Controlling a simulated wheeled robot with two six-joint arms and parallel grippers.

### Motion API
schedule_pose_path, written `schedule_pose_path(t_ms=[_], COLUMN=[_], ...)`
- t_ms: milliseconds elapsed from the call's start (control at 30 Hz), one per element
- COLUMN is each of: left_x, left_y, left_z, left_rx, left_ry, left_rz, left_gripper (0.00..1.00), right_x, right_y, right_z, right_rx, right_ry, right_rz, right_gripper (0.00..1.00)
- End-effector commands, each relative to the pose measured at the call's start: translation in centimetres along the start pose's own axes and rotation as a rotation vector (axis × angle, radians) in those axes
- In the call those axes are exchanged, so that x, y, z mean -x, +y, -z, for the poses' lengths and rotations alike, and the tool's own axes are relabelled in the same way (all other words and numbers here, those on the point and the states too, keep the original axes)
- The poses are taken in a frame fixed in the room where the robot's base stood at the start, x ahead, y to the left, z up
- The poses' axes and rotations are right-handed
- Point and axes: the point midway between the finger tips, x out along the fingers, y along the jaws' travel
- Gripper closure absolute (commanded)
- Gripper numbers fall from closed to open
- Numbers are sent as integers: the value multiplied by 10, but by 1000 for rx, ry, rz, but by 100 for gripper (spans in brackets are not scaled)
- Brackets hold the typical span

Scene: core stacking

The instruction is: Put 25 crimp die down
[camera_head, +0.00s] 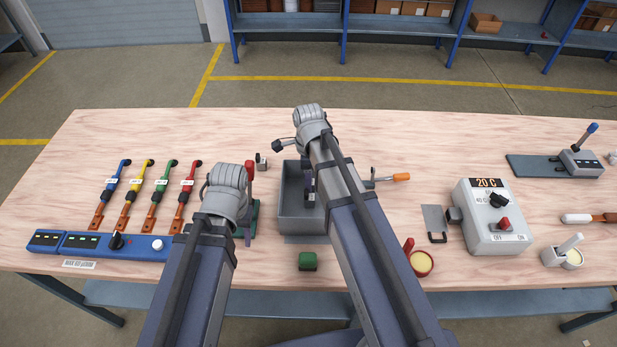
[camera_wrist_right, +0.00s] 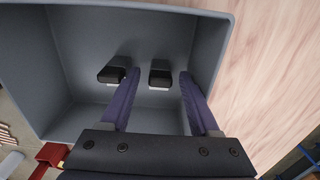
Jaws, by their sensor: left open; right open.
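Two small dark blocks with pale lower edges, which look like crimp die pieces, show in the right wrist view inside a grey bin (camera_wrist_right: 60,118). One block (camera_wrist_right: 112,75) is beside the left finger; the other (camera_wrist_right: 160,76) lies between the fingers. I cannot tell if either touches a finger or the bin floor. My right gripper (camera_wrist_right: 158,78) is open over the bin; in the head view its fingers (camera_head: 309,185) reach into the bin (camera_head: 290,215), partly hidden by my arm. My left gripper (camera_head: 226,180) is beside a red-handled tool (camera_head: 250,172); its fingertips are hidden.
A green block (camera_head: 307,261) lies before the bin. Several coloured-handled tools (camera_head: 155,190) stand behind a blue control unit (camera_head: 110,244) on the left. A control box marked 20 C (camera_head: 490,215) and a yellow-filled red cup (camera_head: 421,264) are on the right. The table's back is mostly clear.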

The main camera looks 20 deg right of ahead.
Motion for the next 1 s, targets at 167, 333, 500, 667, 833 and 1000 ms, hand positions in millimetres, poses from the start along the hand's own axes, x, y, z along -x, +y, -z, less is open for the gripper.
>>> schedule_pose_path(t_ms=[167, 333, 500, 667, 833, 1000], left_x=[3, 14, 34, 59, 86, 110], left_y=[0, -1, -3, -6, -8, -11], left_z=[0, -1, -2, -4, -5, -6], left_rx=[0, 0, 0, 0, -1, -2], left_ry=[0, 0, 0, 0, 0, 0], left_rz=[0, 0, 0, 0, 0, 0], left_gripper=[50, 50, 50, 50, 50, 50], right_x=[3, 14, 35, 60, 86, 111], right_y=[0, 0, 0, 0, 0, 0], right_z=[0, 0, 0, 0, 0, 0], right_rx=[0, 0, 0, 0, 0, 0], right_ry=[0, 0, 0, 0, -1, -1], right_rz=[0, 0, 0, 0, 0, 1], right_gripper=[38, 38, 38, 38, 38, 38])
